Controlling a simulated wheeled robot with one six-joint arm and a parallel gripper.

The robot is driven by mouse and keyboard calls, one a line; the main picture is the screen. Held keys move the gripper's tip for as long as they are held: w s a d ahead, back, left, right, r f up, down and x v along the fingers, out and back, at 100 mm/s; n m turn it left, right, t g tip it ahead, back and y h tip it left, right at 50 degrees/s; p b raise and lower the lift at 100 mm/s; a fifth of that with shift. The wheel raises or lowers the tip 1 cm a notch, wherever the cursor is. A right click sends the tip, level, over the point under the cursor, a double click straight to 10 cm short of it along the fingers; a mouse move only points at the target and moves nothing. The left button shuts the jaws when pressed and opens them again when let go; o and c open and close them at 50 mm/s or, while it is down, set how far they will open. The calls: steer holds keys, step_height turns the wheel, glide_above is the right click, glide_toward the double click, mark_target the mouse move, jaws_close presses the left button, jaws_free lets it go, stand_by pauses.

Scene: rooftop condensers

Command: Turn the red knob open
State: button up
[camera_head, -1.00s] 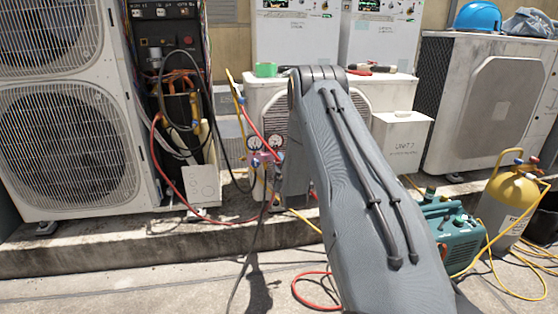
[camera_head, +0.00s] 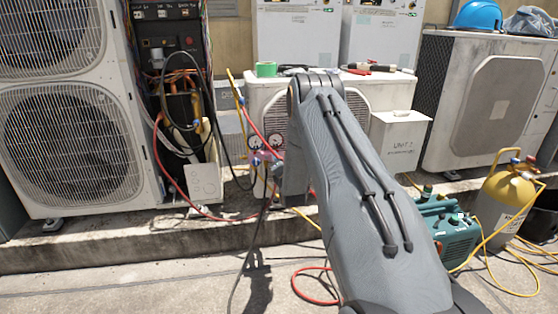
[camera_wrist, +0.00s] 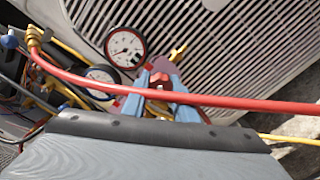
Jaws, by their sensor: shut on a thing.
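The red knob (camera_wrist: 159,79) shows in the wrist view, on the gauge manifold below the round gauges. My gripper (camera_wrist: 160,82) has its two blue-grey fingers on either side of the knob, shut on it. A red hose (camera_wrist: 215,101) crosses in front of the fingers and hides part of them. One gauge (camera_wrist: 125,47) with a red rim stands just up and left of the knob. In the head view the manifold (camera_head: 262,157) hangs before the middle condenser; my arm hides the gripper there.
The slatted condenser front (camera_wrist: 215,40) lies close behind the knob. Red and yellow hoses run around the manifold. A green pump (camera_head: 447,235) and a yellow-topped cylinder (camera_head: 510,190) stand at the right. A large condenser (camera_head: 75,140) stands at the left.

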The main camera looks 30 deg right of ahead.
steer(key=n+p, duration=0.1)
steer(key=n, duration=0.5)
steer(key=shift+f, duration=0.1)
steer(key=shift+n, duration=0.4)
stand_by(0.3)
steer(key=o, duration=1)
steer(key=shift+o, duration=0.2)
steer(key=p+v, duration=0.2)
steer(key=v, duration=0.5)
steer(key=shift+s, duration=0.4)
steer(key=shift+a, duration=0.2)
